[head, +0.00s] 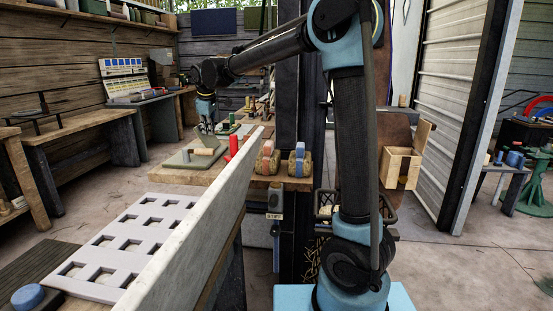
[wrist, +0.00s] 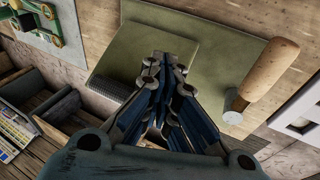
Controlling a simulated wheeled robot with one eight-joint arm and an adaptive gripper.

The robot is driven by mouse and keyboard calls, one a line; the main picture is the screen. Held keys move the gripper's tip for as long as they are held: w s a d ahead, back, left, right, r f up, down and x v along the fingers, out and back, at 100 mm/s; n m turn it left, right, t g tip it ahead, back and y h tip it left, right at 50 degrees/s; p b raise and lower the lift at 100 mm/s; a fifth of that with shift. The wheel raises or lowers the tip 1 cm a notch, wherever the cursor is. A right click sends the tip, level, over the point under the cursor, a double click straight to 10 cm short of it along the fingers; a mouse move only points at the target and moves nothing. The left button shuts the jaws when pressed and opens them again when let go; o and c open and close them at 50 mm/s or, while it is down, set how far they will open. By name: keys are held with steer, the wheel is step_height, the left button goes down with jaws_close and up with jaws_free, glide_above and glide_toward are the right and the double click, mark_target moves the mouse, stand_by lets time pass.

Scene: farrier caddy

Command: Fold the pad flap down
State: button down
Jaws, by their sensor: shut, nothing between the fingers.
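The olive-green pad (wrist: 225,45) lies on the wooden bench in the wrist view. It also shows at the left end of the bench in the head view (head: 178,162). A squarish olive flap (wrist: 150,42) shows over the pad's left part, with a dark ribbed roll (wrist: 108,90) along its near left edge. I cannot tell the flap's exact angle. My gripper (wrist: 165,60) is shut and empty, its fingertips in front of the flap, hiding part of it. Whether they touch is unclear. In the head view my gripper (head: 207,130) is small, above the pad.
A wooden handle (wrist: 268,72) with a grey metal end (wrist: 233,107) lies at the pad's right side. A green-framed item (wrist: 38,22) is at upper left. A red cylinder (head: 233,146) stands right of the pad. A long pale board (head: 195,220) rises in the foreground.

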mark_target(198, 131)
steer(key=shift+a, duration=0.4)
steer(key=shift+a+f, duration=0.1)
steer(key=shift+w+a+f, duration=0.15)
steer(key=shift+a, duration=0.4)
stand_by(0.4)
steer(key=shift+w+a+f, duration=0.1)
steer(key=shift+a+f, duration=0.2)
steer(key=shift+a, duration=0.3)
steer(key=shift+a+f, duration=0.1)
steer(key=shift+a, duration=0.05)
steer(key=shift+a+f, duration=0.35)
steer(key=shift+a, duration=0.1)
steer(key=shift+w+a, duration=0.1)
steer(key=shift+a, duration=0.05)
